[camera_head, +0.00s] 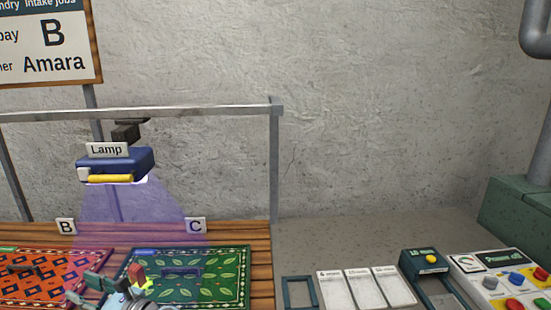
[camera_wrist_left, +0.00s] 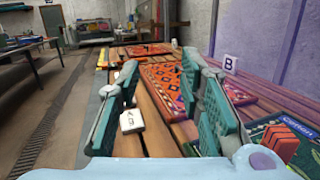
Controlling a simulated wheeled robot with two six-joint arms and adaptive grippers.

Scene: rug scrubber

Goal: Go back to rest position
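My left gripper (camera_head: 86,288) is at the bottom left of the head view, over the near part of the wooden slatted bench (camera_head: 240,233), between two rugs. In the left wrist view its two teal-padded fingers (camera_wrist_left: 163,82) stand apart with nothing between the pads, so it is open. An orange patterned rug (camera_head: 30,278) lies to its left and a green leaf-patterned rug (camera_head: 215,280) to its right. A small red piece (camera_head: 138,273) shows beside the gripper; what it belongs to is unclear. My right gripper is in neither view.
A blue lamp (camera_head: 125,160) with a yellow bar hangs from a metal rail above the bench, casting violet light. Right of the bench are an empty frame (camera_head: 299,279), white cards (camera_head: 365,289), a device with a yellow button (camera_head: 431,259) and a button panel (camera_head: 505,280).

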